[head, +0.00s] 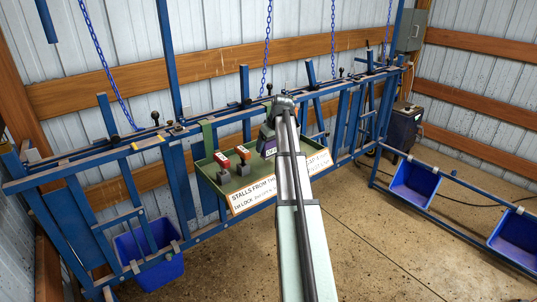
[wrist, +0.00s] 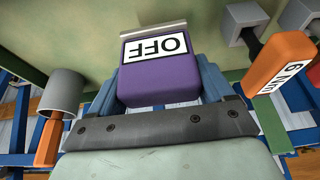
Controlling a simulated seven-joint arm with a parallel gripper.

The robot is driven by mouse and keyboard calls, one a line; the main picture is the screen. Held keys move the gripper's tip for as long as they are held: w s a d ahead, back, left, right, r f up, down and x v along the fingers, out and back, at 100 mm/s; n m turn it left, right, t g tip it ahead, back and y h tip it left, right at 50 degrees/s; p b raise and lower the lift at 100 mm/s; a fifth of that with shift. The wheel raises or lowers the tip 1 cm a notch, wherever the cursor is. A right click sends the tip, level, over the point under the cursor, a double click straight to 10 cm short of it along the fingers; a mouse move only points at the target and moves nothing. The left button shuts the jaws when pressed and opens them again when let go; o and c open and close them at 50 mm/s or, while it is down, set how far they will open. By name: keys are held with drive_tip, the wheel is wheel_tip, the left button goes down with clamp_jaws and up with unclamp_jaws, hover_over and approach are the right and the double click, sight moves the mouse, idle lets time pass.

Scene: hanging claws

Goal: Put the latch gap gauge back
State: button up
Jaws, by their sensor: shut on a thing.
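My gripper (wrist: 163,82) has its two blue fingers on either side of a purple block (wrist: 160,85) with a white label reading OFF, upside down in the wrist view. The gripper is shut on this block. I cannot tell whether the block touches the tray. No thing carries a readable gauge name. An orange-handled piece with a number label (wrist: 280,66) is to the right in the wrist view.
The tray has a lettered front strip (head: 255,194) and hangs on a blue rail frame. A grey cylinder (wrist: 62,92) is at left in the wrist view. Blue bins (head: 414,186) stand at right.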

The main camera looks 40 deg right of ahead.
sight(268, 153)
drive_tip(key=shift+f, duration=2.05)
drive_tip(key=shift+f, duration=0.1)
drive_tip(key=o, duration=1.1)
drive_tip(key=shift+c, duration=0.2)
drive_tip(key=v, duration=1.2)
